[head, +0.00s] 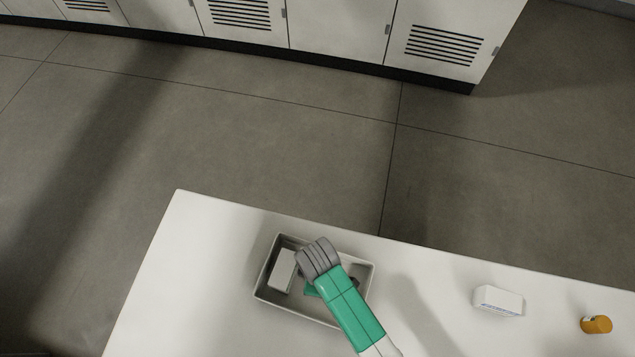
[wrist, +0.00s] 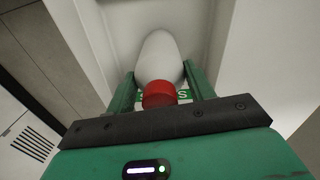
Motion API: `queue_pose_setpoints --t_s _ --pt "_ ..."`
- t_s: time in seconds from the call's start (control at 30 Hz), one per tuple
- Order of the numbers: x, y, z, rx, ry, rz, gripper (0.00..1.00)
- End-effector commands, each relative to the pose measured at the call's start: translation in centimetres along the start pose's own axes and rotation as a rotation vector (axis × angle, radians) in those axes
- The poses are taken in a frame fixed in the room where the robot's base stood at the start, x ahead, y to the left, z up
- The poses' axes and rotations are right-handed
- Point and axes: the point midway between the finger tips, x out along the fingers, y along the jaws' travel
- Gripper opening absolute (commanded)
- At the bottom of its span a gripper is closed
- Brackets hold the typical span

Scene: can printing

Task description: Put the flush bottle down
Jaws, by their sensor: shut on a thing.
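The flush bottle (wrist: 160,60) is white with a red cap (wrist: 158,94) and a little green lettering, seen in the wrist view. My gripper (wrist: 161,84) is shut on it, with one green finger on each side. In the head view, my arm reaches over a grey rectangular tray (head: 262,285) on the white table, and a green part of my gripper (head: 312,291) shows inside its outline. The arm hides much of the tray. I cannot tell whether the bottle touches the tray floor.
A white block-like thing (head: 283,270) lies at the left in the tray. A white box (head: 498,300) and an orange cylinder (head: 596,324) stand to the right on the table (head: 190,250). The table left of the tray is clear. White cabinets (head: 340,25) line the far wall.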

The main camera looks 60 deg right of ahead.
Motion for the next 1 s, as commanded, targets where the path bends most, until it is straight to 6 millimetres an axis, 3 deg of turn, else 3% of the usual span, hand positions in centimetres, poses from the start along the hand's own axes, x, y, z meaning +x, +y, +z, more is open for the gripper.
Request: queue_pose_setpoints --t_s 0.03,0.07,0.17,0.5,0.8,1.0 --pt "0.2 0.0 0.0 0.0 0.0 0.0 0.06" --pt "0.2 0.0 0.0 0.0 0.0 0.0 0.57" --pt "0.1 0.0 0.0 0.0 0.0 0.0 0.75" --pt "-0.7 0.0 -0.1 0.0 0.001 0.001 0.75" --pt "-8.0 0.1 -0.1 -0.001 0.003 0.003 0.75" --pt "-11.4 0.1 -0.1 0.0 0.001 0.001 0.75"
